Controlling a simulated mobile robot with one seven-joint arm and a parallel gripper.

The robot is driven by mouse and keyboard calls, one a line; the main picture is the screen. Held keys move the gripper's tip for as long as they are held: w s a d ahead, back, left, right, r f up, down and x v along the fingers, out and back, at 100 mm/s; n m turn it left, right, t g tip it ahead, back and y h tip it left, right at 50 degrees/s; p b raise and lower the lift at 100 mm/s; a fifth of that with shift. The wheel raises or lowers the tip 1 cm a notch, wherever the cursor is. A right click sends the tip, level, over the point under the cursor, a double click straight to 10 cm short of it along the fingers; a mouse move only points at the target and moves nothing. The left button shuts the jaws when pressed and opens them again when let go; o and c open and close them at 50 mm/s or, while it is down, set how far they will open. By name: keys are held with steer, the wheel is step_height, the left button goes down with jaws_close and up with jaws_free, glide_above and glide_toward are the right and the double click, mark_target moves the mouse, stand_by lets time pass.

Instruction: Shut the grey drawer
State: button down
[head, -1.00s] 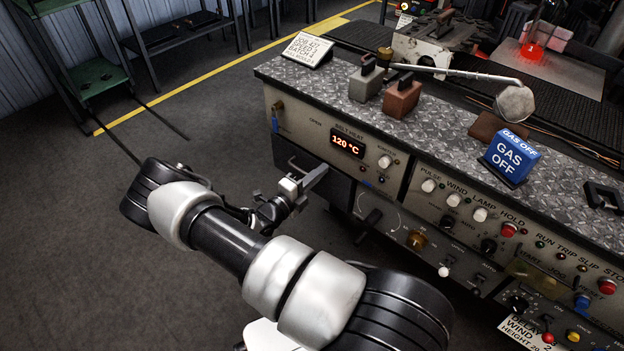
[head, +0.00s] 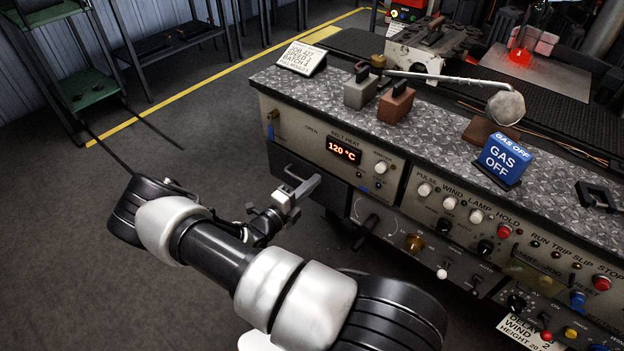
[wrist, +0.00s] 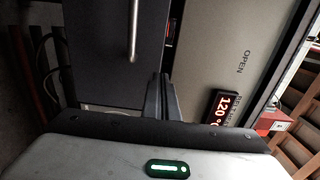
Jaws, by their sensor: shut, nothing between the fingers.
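The grey drawer (head: 281,174) is a dark grey front low on the left of the bench, below the "OPEN" panel. It has a thin metal bar handle (wrist: 133,30), seen in the wrist view on the dark drawer front (wrist: 100,60). How far the drawer stands out is hard to tell. My gripper (head: 314,183) is shut and empty, in front of the drawer's right part. In the wrist view its fingers (wrist: 160,95) are together, pointing at the drawer's edge beside the light panel. Whether they touch it I cannot tell. My gripper hides part of the drawer.
The control panel (head: 290,118) with the 120 °C display (head: 344,150) is directly above the drawer. A dark lever (head: 366,226) sticks out to the right. Blocks, a ladle and a blue "GAS OFF" sign (head: 503,160) stand on the bench top.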

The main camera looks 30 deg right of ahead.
steer(key=p+v, duration=0.1)
steer(key=v, duration=1.1)
steer(key=s+a+r+n+g+y, duration=0.1)
steer(key=s+a+r+n+y, duration=0.2)
steer(key=s+r+n+y, duration=0.65)
steer(key=s+a+r+n+y, duration=0.2)
steer(key=s+r+n, duration=0.2)
steer(key=r+n, duration=1)
steer(key=s+a+r+n+g+y, duration=0.1)
steer(key=s+a+r+n+y, duration=0.2)
steer(key=s+r+n+y, duration=0.75)
steer(key=w+r+m+h+p, duration=0.1)
steer(key=w+r+h+p, duration=0.1)
steer(key=r+p, duration=0.8)
steer(key=w+r+m+h+p, duration=0.1)
steer(key=w+r+h+p, duration=0.1)
steer(key=r+p, duration=0.9)
step_height(320, 180, up, 4)
steer(key=shift+f+m+t+h, duration=0.15)
steer(key=shift+m+t+h, duration=0.15)
steer(key=shift+h, duration=0.4)
steer(key=shift+d, duration=0.15)
